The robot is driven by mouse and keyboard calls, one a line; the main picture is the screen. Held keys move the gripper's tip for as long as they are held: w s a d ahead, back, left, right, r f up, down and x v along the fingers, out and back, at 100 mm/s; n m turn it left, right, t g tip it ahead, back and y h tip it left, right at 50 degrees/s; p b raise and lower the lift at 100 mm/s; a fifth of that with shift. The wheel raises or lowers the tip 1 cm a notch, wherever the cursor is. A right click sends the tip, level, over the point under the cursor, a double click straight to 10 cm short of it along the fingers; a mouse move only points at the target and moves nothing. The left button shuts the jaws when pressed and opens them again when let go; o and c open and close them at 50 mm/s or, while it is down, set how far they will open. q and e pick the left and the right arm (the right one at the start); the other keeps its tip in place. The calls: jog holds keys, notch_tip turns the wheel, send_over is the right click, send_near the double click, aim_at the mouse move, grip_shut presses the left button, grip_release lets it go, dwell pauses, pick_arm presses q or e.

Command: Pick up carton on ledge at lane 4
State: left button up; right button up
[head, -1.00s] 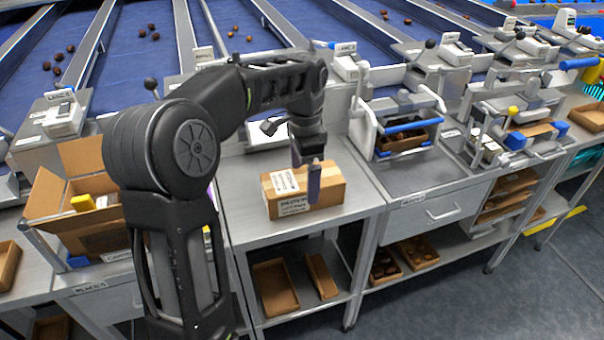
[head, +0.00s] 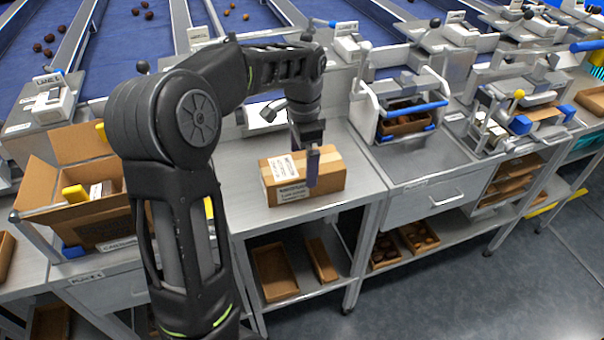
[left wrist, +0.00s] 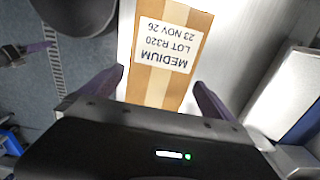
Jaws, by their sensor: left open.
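The carton (head: 325,172) is a closed brown box with a tape strip and a white label. It sits on a grey ledge (head: 255,213) in the middle of the head view. In the left wrist view the carton (left wrist: 149,88) lies ahead between the fingers, its label reading MEDIUM, LOT R320, 23 NOV 26. My left gripper (head: 312,165) points down at the carton in the head view. In the left wrist view the left gripper (left wrist: 155,95) is open, one finger on each side of the carton, with gaps showing beside it.
An open carton (head: 85,220) stands on the left. A white frame with a blue handle (head: 415,109) stands on the counter to the right. Small trays (head: 274,272) lie on the shelf below. The ledge is bare around the carton.

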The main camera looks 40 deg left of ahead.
aim_at(302, 163)
pick_arm(q)
jog(key=shift+f, duration=0.1)
jog(key=f, duration=0.5)
jog(key=shift+s+p, duration=0.2)
jog(key=shift+p, duration=0.2)
jog(key=shift+c, duration=0.3)
jog(key=shift+a, duration=0.1)
jog(key=c, duration=1.9)
jog(key=shift+r, duration=0.15)
notch_tip(302, 163, up, 10)
jog(key=shift+f, duration=0.1)
